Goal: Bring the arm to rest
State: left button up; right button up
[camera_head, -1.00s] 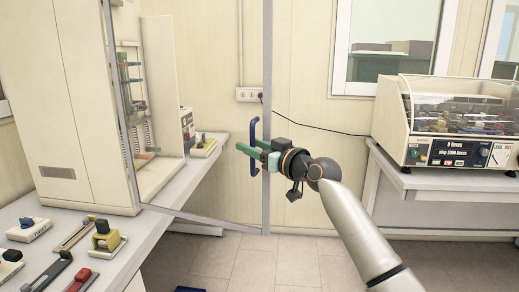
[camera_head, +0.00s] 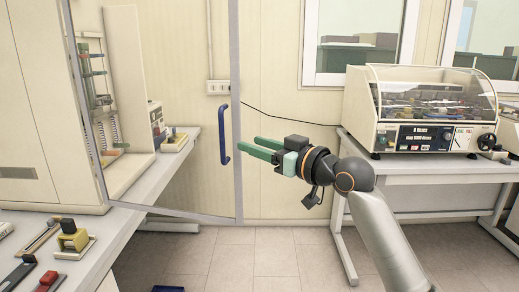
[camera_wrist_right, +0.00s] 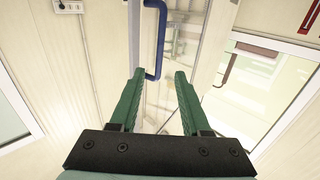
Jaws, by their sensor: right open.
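My right gripper (camera_head: 256,148) is open and empty, with green fingers pointing left in the head view. It hangs in the air just right of the blue handle (camera_head: 223,134) of a clear, metal-framed door, apart from it. The door (camera_head: 238,60) stands swung open from the tall cream cabinet (camera_head: 40,110) on the left. In the right wrist view the green fingers (camera_wrist_right: 153,95) are spread apart with nothing between them, and the blue handle (camera_wrist_right: 155,40) shows beyond the left finger. My left gripper is not in view.
A bench (camera_head: 110,232) at left carries several small devices, among them a yellow one (camera_head: 74,238). A tester with a clear lid (camera_head: 430,100) stands on a table (camera_head: 400,178) at right. A wall socket (camera_head: 218,87) is behind the door.

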jog(key=shift+s+d, duration=0.25)
jog(key=shift+s, duration=0.05)
jog(key=s+d+f+m+h+p, duration=0.1)
jog(key=s+d+f+m+h, duration=0.15)
jog(key=f, duration=0.85)
jog(key=s+d+f+m+g+h, duration=0.1)
jog(key=s+f, duration=0.2)
jog(key=f, duration=0.8)
jog(key=s+d+f+m+h+p, duration=0.1)
jog(key=s+d+f+m+h, duration=0.15)
jog(key=f, duration=0.95)
jog(key=s+d+f+g+h, duration=0.1)
jog(key=s+d+f, duration=0.1)
jog(key=s+f, duration=0.3)
jog(key=s+d+f+g+h+p, duration=0.1)
jog(key=s+f, duration=0.5)
jog(key=s, duration=0.6)
jog(key=s+d+f+g+h, duration=0.1)
jog(key=s+d+f, duration=0.1)
jog(key=s+f, duration=0.4)
jog(key=s, duration=0.3)
jog(key=shift+d+p, duration=0.3)
jog(key=shift+d, duration=0.1)
